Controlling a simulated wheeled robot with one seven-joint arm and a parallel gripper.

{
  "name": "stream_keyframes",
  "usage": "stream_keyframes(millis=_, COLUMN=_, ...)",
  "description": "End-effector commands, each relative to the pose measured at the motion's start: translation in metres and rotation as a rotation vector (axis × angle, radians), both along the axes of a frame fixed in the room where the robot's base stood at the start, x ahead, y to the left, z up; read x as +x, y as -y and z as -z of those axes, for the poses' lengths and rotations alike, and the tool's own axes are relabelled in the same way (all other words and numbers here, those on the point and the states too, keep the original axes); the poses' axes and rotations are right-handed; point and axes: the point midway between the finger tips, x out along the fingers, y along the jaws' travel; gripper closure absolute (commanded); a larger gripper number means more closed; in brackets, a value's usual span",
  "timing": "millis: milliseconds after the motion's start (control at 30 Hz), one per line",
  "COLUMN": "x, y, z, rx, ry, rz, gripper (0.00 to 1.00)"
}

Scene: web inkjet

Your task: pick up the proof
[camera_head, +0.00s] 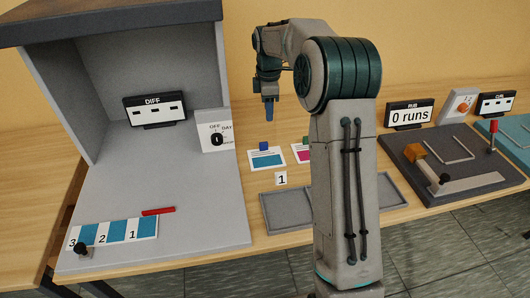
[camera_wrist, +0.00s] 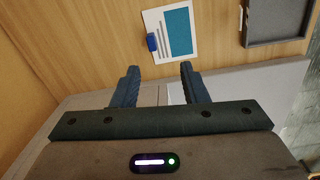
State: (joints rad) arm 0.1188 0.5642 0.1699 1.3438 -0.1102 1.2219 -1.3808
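A white printed card with a blue patch (camera_head: 266,160) lies on the wooden table, with a small blue block at its back edge. It also shows in the wrist view (camera_wrist: 178,38), ahead of the fingers, with the blue block at its left edge. A second card with a magenta patch (camera_head: 302,154) lies beside it, partly hidden by my arm. No label shows which card is the proof. My gripper (camera_head: 269,108) hangs above and behind the cards, touching neither. In the wrist view its two fingers (camera_wrist: 160,68) are apart with nothing between them.
A grey tray (camera_head: 283,214) lies in front of the cards, by a "1" label (camera_head: 281,179). A grey viewing booth (camera_head: 185,235) stands left, holding a strip of numbered blue patches (camera_head: 118,232). A dark device (camera_head: 470,180) stands right, near an "RUB 0 runs" sign (camera_head: 410,115).

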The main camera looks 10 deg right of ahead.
Motion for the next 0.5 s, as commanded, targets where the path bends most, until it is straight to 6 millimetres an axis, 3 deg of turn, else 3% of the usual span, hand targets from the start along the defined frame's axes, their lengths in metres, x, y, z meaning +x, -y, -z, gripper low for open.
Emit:
stream_keyframes(millis=200, x=0.024, y=0.005, z=0.019, rx=0.01, ry=-0.021, rz=-0.117, gripper=0.6)
stream_keyframes(millis=367, x=0.026, y=0.005, z=0.039, rx=0.012, ry=-0.025, rz=-0.133, gripper=0.6)
stream_keyframes(millis=500, x=0.025, y=0.005, z=0.067, rx=0.011, ry=-0.027, rz=-0.131, gripper=0.6)
